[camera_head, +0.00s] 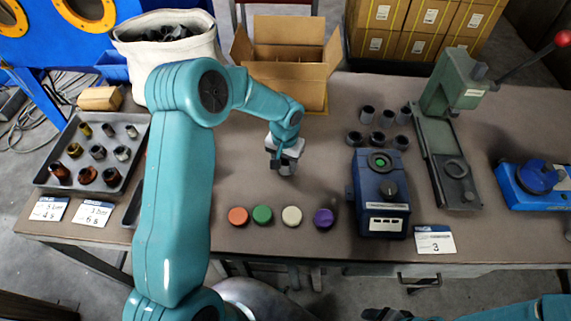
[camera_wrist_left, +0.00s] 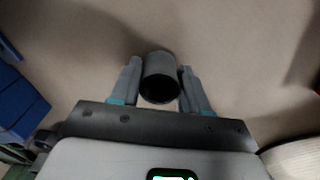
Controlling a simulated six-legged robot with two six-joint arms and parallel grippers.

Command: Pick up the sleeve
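My left gripper (camera_head: 285,162) reaches down over the middle of the table, in front of the open cardboard box. In the left wrist view, a dark grey hollow sleeve (camera_wrist_left: 160,70) stands between the two fingers of the left gripper (camera_wrist_left: 160,88), its round opening facing the camera. Both fingers lie against its sides. In the head view the gripper mostly hides this sleeve, and whether it touches the table cannot be told. Several similar grey sleeves (camera_head: 377,138) stand to the right. My right gripper (camera_head: 385,314) shows only partly at the bottom edge.
An open cardboard box (camera_head: 292,72) stands behind the gripper. Orange, green, white and purple caps (camera_head: 263,214) line the front. A blue device (camera_head: 381,195) and a green lever press (camera_head: 447,140) stand right; a tray of parts (camera_head: 60,150) lies left.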

